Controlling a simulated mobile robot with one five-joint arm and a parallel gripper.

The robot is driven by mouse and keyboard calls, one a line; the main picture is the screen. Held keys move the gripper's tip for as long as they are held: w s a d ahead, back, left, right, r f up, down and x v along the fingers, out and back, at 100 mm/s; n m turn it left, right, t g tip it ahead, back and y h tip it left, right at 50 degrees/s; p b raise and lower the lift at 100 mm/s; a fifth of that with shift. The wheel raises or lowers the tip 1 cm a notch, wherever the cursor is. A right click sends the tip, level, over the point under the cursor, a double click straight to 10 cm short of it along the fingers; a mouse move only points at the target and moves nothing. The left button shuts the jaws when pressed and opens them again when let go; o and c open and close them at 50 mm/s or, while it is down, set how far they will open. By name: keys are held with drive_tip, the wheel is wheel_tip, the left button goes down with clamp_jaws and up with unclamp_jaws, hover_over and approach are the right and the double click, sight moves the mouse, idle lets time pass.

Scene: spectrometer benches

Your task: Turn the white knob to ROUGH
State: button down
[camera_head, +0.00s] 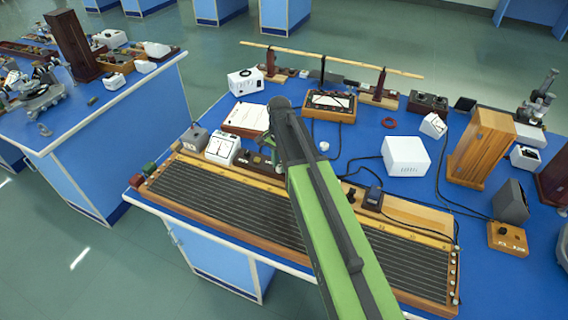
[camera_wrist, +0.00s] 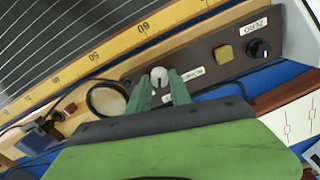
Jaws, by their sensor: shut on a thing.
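In the wrist view the white knob (camera_wrist: 159,76) sits on a dark brown panel (camera_wrist: 205,56). The two green fingers of my gripper (camera_wrist: 161,84) lie on either side of it, and my gripper is shut on it. A small label (camera_wrist: 190,74) beside the knob is upside down and appears to read ROUGH. Another small label lies close by, partly behind a finger. The knob's pointer cannot be made out. In the head view my arm hides the knob and fingers; part of the dark panel (camera_head: 254,162) shows left of the arm.
The panel also bears a yellow button (camera_wrist: 223,53) and a black knob (camera_wrist: 259,48) by a ZERO label (camera_wrist: 256,27). A yellow ruler scale (camera_wrist: 130,40) runs alongside. In the head view a white-faced meter (camera_head: 222,147) and a white box (camera_head: 406,155) stand on the blue bench.

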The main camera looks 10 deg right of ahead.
sight(280, 167)
drive_tip(key=shift+s+a, duration=0.15)
idle(0.4)
drive_tip(key=c, duration=1.2)
unclamp_jaws()
drive_tip(key=shift+s+r, duration=0.1)
drive_tip(key=shift+r, duration=0.05)
drive_tip(key=shift+o, duration=0.2)
wheel_tip(280, 167, up, 17)
drive_tip(key=p, duration=1.7)
drive_tip(key=shift+r, duration=0.15)
